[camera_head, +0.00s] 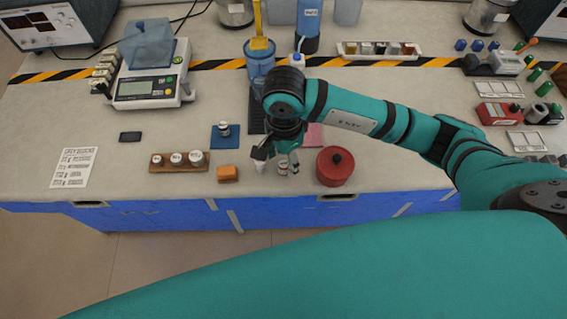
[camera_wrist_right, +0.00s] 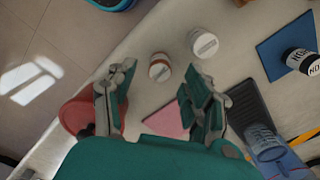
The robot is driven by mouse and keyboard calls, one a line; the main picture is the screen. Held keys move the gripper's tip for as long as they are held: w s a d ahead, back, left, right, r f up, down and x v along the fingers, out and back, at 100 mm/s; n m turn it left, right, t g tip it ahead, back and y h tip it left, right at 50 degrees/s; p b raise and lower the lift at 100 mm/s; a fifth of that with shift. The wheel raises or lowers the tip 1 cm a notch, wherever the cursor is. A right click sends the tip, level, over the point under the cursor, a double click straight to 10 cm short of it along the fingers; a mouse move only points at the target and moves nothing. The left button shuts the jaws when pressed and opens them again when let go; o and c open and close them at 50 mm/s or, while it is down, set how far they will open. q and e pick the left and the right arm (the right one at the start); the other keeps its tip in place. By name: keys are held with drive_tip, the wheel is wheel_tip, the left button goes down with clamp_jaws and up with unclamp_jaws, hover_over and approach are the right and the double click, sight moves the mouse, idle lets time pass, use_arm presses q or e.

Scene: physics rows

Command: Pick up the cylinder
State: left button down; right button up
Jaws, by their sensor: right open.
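My right gripper (camera_head: 277,158) is open over the front of the bench, fingers pointing down; in the right wrist view its fingers (camera_wrist_right: 158,85) stand apart with nothing held. Just beyond the fingertips is a small white cylinder with an orange-brown band (camera_wrist_right: 160,67). A second, plain white-topped cylinder (camera_wrist_right: 203,43) stands beside it. Part of the pair is hidden behind the gripper in the head view. A third small cylinder, dark with white lettering (camera_wrist_right: 300,62), stands on a blue pad (camera_head: 218,142). I cannot tell which one the task names. My left gripper is not in view.
A red round lidded pot (camera_head: 334,167) stands close right of the gripper. A pink pad (camera_head: 313,136) lies behind. The bench's front edge is close.

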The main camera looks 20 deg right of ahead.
sight(284, 163)
wheel_tip(284, 163, down, 2)
drive_tip(key=shift+s+f, duration=0.1)
drive_tip(key=shift+f, duration=0.5)
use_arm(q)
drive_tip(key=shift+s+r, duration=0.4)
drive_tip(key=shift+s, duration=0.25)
use_arm(e)
clamp_jaws()
